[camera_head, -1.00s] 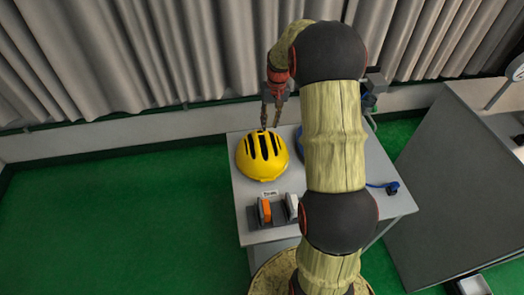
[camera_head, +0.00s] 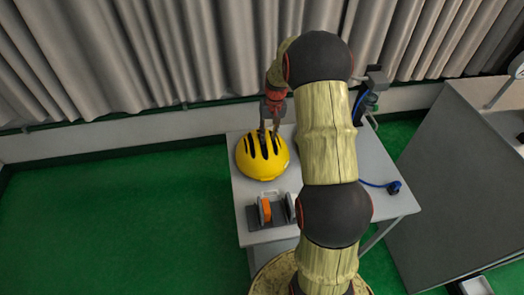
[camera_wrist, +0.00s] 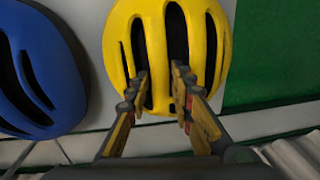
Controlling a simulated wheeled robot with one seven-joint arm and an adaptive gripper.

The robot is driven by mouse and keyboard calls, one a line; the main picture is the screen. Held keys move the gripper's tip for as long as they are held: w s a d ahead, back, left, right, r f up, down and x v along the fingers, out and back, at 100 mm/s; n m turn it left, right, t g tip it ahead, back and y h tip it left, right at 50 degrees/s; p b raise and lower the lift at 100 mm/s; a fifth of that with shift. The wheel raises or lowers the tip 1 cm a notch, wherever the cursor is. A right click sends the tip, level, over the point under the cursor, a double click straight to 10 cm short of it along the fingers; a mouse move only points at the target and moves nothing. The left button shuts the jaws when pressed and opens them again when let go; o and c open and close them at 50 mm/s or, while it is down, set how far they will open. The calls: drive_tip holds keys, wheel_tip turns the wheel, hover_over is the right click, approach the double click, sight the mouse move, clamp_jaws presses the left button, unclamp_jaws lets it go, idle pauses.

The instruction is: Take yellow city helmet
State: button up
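The yellow city helmet (camera_head: 262,163) rests dome up on the left part of the small grey table. Dark vent slots run along it, and it also shows in the wrist view (camera_wrist: 210,35). My gripper (camera_head: 268,134) points down over the helmet's far side. In the wrist view my gripper (camera_wrist: 160,72) has its two fingers apart, with a yellow rib between them. The fingertips lie at the dark vents on either side of that rib. I cannot tell whether they touch the helmet or reach into the slots.
A blue helmet (camera_wrist: 35,75) lies beside the yellow one; my arm hides it in the head view. A holder with an orange part (camera_head: 266,209) stands at the table's (camera_head: 243,192) front. A blue cable (camera_head: 375,184) lies at the right. A grey cabinet (camera_head: 450,190) stands farther right.

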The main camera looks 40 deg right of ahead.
drive_tip(key=shift+c, duration=1)
clamp_jaws()
